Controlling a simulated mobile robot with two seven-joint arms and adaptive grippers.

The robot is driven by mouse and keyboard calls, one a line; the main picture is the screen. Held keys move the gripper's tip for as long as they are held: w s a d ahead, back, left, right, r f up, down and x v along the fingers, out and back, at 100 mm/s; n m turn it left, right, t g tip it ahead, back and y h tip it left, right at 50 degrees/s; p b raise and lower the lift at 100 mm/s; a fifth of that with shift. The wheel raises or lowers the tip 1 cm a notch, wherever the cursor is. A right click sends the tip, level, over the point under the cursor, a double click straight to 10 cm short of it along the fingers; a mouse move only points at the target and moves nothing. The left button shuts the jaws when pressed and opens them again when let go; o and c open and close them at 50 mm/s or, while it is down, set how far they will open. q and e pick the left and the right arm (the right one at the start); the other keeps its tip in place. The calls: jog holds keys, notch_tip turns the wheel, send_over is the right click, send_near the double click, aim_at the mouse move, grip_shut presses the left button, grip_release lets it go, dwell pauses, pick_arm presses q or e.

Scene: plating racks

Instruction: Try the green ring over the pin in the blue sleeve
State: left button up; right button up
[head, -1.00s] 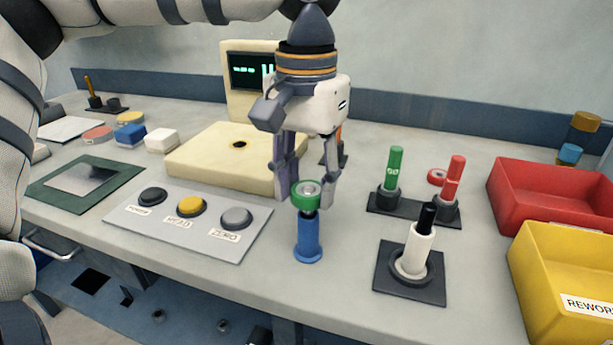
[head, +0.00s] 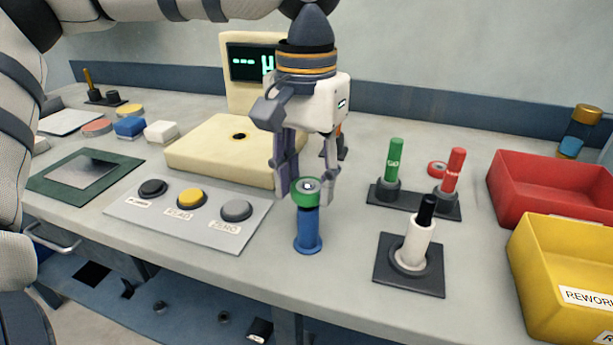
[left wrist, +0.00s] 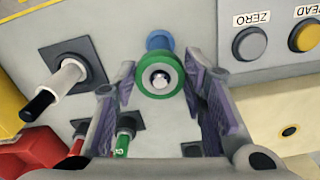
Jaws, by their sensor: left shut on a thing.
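The green ring (head: 306,200) is at the top of the upright blue sleeve (head: 308,232), near the front of the bench. My left gripper (head: 308,197) points down with one finger on each side of the ring, shut on it. In the left wrist view the green ring (left wrist: 159,88) lies between the fingertips (left wrist: 158,84), with the pale end of the pin (left wrist: 160,79) showing in its hole. The blue sleeve (left wrist: 159,40) shows partly behind it. The ring hides the rest of the pin, and I cannot tell whether the ring touches the sleeve. My right gripper is out of view.
A white sleeve with a black pin (head: 418,240) stands on a dark base at the right. Behind it is a rack with green (head: 394,160) and red (head: 452,170) pins. Red (head: 545,215) and yellow (head: 530,262) bins are far right. A button panel (head: 150,215) lies left.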

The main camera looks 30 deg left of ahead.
pick_arm(q)
jog(key=shift+r, duration=0.1)
dwell(0.4)
jog(key=shift+r, duration=3.1)
